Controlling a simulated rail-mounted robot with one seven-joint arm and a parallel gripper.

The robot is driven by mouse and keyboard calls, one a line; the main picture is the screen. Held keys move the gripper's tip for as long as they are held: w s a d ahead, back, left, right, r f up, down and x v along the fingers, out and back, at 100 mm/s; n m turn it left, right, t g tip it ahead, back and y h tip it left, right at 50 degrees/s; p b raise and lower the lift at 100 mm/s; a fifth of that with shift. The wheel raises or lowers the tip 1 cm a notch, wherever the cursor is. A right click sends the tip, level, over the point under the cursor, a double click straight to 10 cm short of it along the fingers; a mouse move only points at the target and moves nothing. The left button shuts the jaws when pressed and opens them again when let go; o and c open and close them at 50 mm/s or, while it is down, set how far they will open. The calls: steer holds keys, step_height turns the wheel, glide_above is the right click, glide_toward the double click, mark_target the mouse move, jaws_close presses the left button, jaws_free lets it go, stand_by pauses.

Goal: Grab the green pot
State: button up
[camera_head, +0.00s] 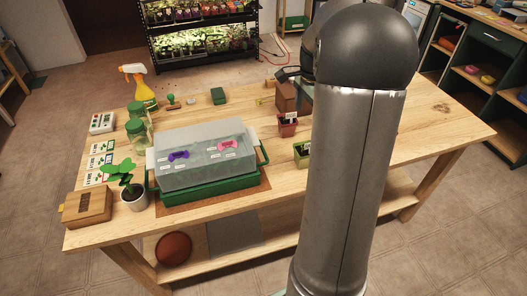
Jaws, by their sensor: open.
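The green pot (301,154) stands on the wooden table, just left of my large grey arm link. It is small and square, with a white label near its upper right. My arm covers part of its right side. My gripper's fingers cannot be made out; my own arm blocks the view of much of the table's right half. Dark parts, perhaps of my arm, show behind the link near the table's back edge.
A red pot (287,127) stands just behind the green pot, with a brown block (286,97) behind it. Left are a grey-lidded green tray (206,185), a potted plant (133,199), glass jars (137,130) and a spray bottle (143,92). The table's right end (440,110) is clear.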

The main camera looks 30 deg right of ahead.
mark_target(304, 156)
steer(key=shift+m, duration=0.5)
steer(key=f+p, duration=0.1)
steer(key=f, duration=0.5)
steer(key=d+f+p, duration=0.1)
steer(key=f, duration=1)
steer(key=shift+w+d+f+p, duration=0.25)
steer(key=shift+d+f+p, duration=0.05)
steer(key=shift+f+p, duration=0.1)
steer(key=c, duration=1.1)
